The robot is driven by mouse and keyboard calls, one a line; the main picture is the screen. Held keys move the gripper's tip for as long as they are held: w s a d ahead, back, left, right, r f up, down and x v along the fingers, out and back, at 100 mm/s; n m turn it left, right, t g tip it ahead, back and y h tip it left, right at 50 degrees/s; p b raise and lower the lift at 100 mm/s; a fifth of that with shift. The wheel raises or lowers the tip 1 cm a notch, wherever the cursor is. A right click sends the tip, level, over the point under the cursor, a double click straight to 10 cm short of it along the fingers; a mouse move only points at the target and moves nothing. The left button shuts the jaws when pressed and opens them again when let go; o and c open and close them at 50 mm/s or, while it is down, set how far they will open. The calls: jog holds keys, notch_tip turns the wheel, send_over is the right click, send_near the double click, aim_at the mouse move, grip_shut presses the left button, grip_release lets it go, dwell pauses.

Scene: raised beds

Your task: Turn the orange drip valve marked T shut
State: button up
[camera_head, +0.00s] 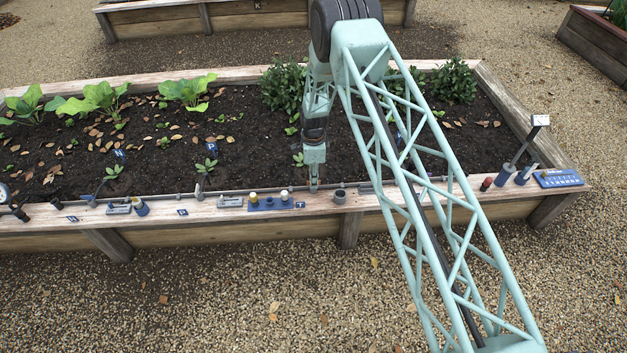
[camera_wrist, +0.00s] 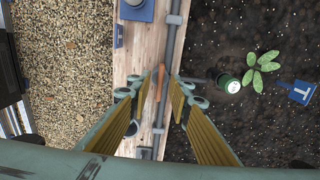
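The orange valve handle (camera_wrist: 160,82) shows in the wrist view as a slim lever on the grey pipe (camera_wrist: 169,45) along the bed's wooden edge. It lies nearly in line with the pipe, slightly tilted. My gripper (camera_wrist: 163,80) is open, with one finger on each side of the lever; I cannot tell whether either touches it. In the head view my gripper (camera_head: 314,184) points down at the pipe and hides the valve. A blue T label (camera_head: 300,205) is on the edge just left of it. A blue T sign (camera_wrist: 297,91) stands in the soil.
In the wrist view a small plant (camera_wrist: 262,68) and a green-rimmed white-topped can (camera_wrist: 229,84) are in the soil. Gravel lies in front of the bed.

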jog(key=shift+r, duration=0.1)
notch_tip(320, 180, up, 12)
dwell(1.2)
dwell(0.5)
